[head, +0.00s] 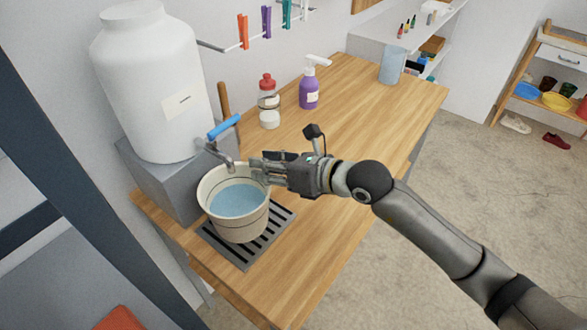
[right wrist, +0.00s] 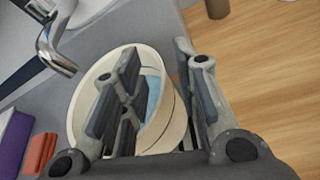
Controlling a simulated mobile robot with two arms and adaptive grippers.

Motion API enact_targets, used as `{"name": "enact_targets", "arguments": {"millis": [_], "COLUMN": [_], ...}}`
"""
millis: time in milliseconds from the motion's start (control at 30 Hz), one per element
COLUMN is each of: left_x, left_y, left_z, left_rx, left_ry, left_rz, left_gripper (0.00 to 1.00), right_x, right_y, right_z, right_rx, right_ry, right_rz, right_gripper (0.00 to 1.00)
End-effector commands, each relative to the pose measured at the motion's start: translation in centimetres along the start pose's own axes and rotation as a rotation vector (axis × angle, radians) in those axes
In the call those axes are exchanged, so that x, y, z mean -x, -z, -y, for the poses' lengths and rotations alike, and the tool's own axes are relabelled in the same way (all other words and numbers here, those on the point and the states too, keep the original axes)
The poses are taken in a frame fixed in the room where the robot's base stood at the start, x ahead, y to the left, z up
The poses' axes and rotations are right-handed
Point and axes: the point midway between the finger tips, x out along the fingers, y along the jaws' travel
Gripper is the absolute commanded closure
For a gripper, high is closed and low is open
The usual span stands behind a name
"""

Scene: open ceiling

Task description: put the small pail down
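The small pail (head: 245,222) is cream with dark bands and holds blue water. It stands upright on the dark slatted grate (head: 283,214), under the tap of the white tank. It also shows in the right wrist view (right wrist: 176,128). My right gripper (head: 268,166) is at the pail's upper right rim. In the right wrist view its fingers are apart, with a gap between them; one finger overlaps the pail's opening and the other is beside its outer right wall. Whether either finger touches the pail is hard to tell. My left gripper is not in view.
The white tank (head: 150,85) stands on a grey block (head: 165,183), with a blue-handled tap (head: 223,128) above the pail. The wooden counter (head: 365,110) is mostly clear on the right.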

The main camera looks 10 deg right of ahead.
Motion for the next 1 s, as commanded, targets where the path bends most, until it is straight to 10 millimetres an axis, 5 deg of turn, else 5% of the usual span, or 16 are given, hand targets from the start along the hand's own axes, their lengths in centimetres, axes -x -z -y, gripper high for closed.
{"name": "enact_targets", "arguments": {"millis": [400,1000], "left_x": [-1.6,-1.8], "left_y": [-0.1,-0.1], "left_z": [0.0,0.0], "left_rx": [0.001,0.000], "left_ry": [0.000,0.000], "left_rz": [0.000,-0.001], "left_gripper": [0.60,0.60], "right_x": [7.8,9.0], "right_y": [0.2,0.0], "right_z": [0.1,0.0], "right_rx": [0.000,-0.001], "right_ry": [0.001,-0.001], "right_rz": [0.000,0.000], "right_gripper": [0.71,0.71]}}
